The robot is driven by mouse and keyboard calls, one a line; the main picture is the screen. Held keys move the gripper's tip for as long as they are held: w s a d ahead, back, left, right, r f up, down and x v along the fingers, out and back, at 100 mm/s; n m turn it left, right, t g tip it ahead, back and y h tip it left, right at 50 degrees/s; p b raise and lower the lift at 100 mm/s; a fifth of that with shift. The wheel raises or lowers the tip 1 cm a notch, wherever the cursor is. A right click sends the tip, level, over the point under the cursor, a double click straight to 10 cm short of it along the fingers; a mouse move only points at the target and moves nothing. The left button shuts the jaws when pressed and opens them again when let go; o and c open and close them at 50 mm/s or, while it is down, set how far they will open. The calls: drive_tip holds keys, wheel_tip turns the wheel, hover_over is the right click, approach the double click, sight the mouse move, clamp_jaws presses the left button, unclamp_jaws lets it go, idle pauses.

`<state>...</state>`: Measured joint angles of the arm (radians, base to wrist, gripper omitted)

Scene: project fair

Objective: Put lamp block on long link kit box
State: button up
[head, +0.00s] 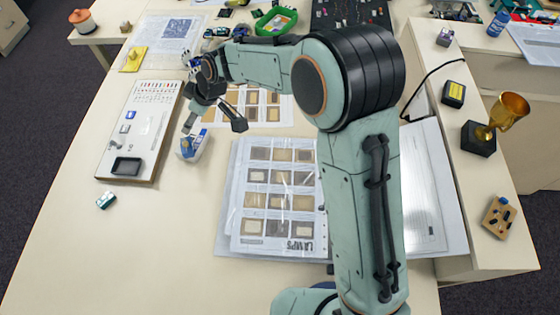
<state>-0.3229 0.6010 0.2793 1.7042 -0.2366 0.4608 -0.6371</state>
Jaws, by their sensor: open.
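My gripper (214,125) is open and empty, its dark fingers spread above the table at upper left centre. A small white and blue item (193,146) stands on the table just below and left of the fingers, apart from them as far as I can tell. A small teal and white block (106,200) lies on the bare table further left and nearer. No label shows which item is the lamp block. A long white board or shallow box (145,135) with small parts and a black tray lies at left; I cannot tell if it is the long link kit box.
A plastic-covered sample sheet (270,235) marked LAMPS lies in the middle, partly behind my arm. A gold trophy (507,112) and small blocks stand on the right table. A green ring-shaped item (275,22) is at the back. The front left table is clear.

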drive_tip(key=s+d+r+m+h, duration=0.25)
drive_tip(key=s+d+r, duration=0.2)
drive_tip(key=d, duration=0.55)
drive_tip(key=s+d+r+m+h, duration=0.25)
drive_tip(key=s+d+m, duration=0.2)
drive_tip(key=d, duration=0.55)
drive_tip(key=s+d+m+g, duration=0.1)
drive_tip(key=s+d+m, duration=0.5)
drive_tip(key=s, duration=0.9)
drive_tip(key=d, duration=0.3)
drive_tip(key=shift+s+d+r+m+g, duration=0.2)
drive_tip(key=shift+d+r+m+g, duration=0.1)
drive_tip(key=shift+r+m, duration=0.1)
